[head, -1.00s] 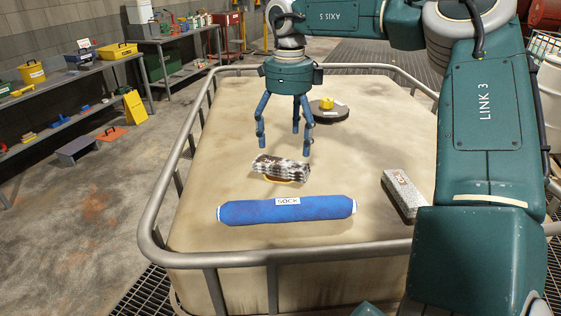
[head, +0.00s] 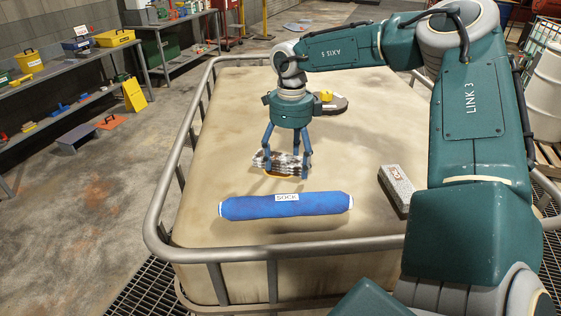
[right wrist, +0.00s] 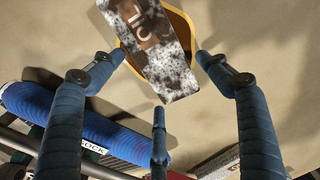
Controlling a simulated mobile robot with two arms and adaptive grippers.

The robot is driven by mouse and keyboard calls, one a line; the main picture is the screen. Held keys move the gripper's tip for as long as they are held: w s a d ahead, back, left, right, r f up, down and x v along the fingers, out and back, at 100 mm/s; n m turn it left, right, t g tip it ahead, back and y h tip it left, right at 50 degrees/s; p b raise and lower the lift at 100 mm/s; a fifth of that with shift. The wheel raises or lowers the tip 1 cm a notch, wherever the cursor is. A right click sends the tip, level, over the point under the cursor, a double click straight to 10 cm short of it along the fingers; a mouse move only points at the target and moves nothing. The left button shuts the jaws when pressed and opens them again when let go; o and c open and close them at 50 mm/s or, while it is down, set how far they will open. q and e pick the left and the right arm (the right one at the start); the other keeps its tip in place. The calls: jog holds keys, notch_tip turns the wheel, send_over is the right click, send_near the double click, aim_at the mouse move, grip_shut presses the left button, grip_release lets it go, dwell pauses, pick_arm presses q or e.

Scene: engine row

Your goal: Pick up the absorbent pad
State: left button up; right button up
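A mottled brown-and-white pad (head: 283,163), which I take for the absorbent pad, sits on a yellow-orange piece on the tank top. My left gripper is not in view.
A blue roll labelled SOCK (head: 286,205) lies in front of the pad. A grey speckled block (head: 396,189) with a label lies to the right. A dark disc with a yellow top (head: 328,102) is behind. A metal rail (head: 160,205) surrounds the tank top.

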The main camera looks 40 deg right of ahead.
jog(key=c, duration=0.8)
jog(key=shift+o, duration=0.2)
jog(key=shift+r, duration=0.15)
